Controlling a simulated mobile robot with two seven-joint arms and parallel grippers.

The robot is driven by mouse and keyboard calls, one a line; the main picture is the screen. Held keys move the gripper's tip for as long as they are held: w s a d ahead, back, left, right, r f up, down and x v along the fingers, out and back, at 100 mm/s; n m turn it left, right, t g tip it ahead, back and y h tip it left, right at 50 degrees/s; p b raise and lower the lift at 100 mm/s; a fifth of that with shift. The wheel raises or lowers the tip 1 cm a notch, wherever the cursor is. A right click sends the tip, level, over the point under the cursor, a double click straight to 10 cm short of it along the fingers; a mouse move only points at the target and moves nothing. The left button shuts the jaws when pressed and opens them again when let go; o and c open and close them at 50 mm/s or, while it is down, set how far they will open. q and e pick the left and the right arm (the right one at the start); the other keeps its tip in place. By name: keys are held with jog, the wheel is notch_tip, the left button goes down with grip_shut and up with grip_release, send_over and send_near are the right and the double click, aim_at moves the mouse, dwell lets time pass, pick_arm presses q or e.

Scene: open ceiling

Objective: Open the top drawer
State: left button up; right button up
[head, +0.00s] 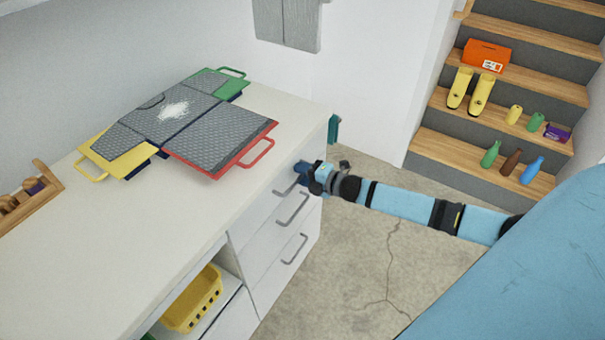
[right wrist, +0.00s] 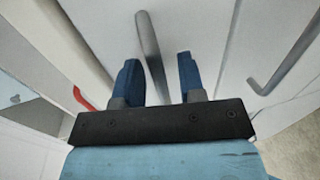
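The white cabinet has a column of drawers at its right end. The top drawer (head: 262,206) appears closed, and its grey bar handle (head: 286,190) is partly covered by my right gripper. My right gripper (head: 300,171) is at this handle, with the arm coming in from the right. In the right wrist view, the blue fingers of my right gripper (right wrist: 158,72) are apart, one on each side of the handle (right wrist: 148,42). Gaps show between the handle and both fingers. My left gripper is not in view.
Lower drawers have their own handles (head: 294,249). A yellow basket (head: 193,299) sits in an open shelf. Stairs (head: 510,105) with bottles and boots stand behind. Concrete floor (head: 350,275) is clear.

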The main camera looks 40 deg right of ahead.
jog(key=shift+w, duration=0.1)
grip_shut()
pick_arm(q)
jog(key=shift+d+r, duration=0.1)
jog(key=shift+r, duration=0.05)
